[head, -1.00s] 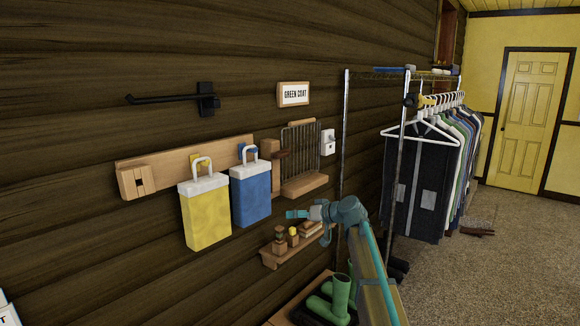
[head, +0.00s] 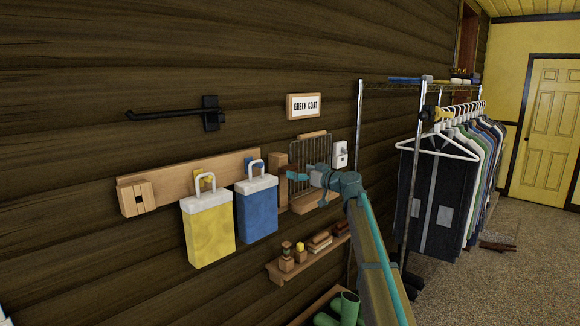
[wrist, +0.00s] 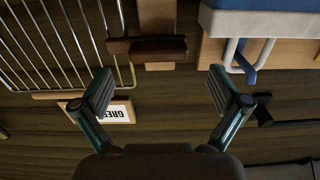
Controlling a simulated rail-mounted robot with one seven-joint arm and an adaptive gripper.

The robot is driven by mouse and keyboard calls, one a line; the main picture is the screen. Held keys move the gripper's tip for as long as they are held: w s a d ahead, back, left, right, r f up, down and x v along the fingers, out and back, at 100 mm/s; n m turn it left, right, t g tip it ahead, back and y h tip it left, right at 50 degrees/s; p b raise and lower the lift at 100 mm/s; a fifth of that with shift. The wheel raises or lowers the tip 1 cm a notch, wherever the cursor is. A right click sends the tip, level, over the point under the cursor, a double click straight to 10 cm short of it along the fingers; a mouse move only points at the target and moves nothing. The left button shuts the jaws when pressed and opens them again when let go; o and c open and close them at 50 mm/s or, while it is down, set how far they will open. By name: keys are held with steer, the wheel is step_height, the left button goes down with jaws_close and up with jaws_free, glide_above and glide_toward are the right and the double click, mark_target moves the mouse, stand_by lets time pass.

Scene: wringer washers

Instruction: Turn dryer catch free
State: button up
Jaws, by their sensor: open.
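The dryer is a wire rack (head: 322,150) on the wall with a wooden block (head: 281,168) at its left. In the wrist view the rack's wires (wrist: 62,45) show at the upper left. The catch appears to be the dark brown bar (wrist: 140,46) across the wooden block (wrist: 157,15), one end lying over the rack's edge. My gripper (head: 293,176) is open and empty, in front of the rack's lower left. In the wrist view its fingers (wrist: 165,92) are spread wide, with the bar ahead between them and apart from both.
A blue bag (head: 256,210) and a yellow bag (head: 208,228) hang close to the left. A small shelf (head: 325,258) with several items is below. A clothes rail (head: 408,200) stands to the right. A sign (head: 304,106) hangs above.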

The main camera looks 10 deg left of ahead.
mark_target(292, 169)
steer(key=p+x, duration=0.1)
steer(key=x, duration=0.4)
steer(key=shift+w+p, duration=0.15)
steer(key=shift+p, duration=0.15)
steer(key=shift+r, duration=0.1)
steer(key=c, duration=1.7)
